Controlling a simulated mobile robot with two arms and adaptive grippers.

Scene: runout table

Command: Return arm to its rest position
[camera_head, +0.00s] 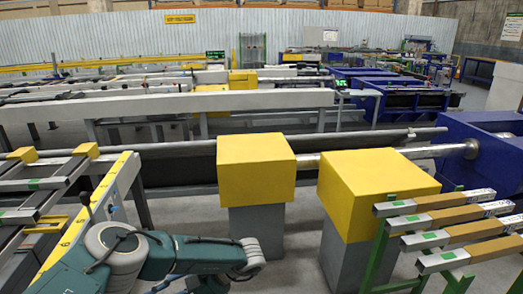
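My teal and grey arm (190,254) comes in at the bottom left of the head view. It is bent, with a rounded joint at its right end in front of the grey pedestal of the left yellow block (256,165). Part of another link shows below it at the bottom edge. No gripper fingers show on this arm; its far end is hidden or outside the picture. My other arm and its gripper are not in view. No held object is visible.
A second yellow block (372,185) stands on a grey pedestal to the right. A green rack (380,250) with several square bars is at the lower right. A yellow-edged roller table (75,235) is at the left. A metal shaft (410,152) runs behind the blocks to blue machinery (485,140).

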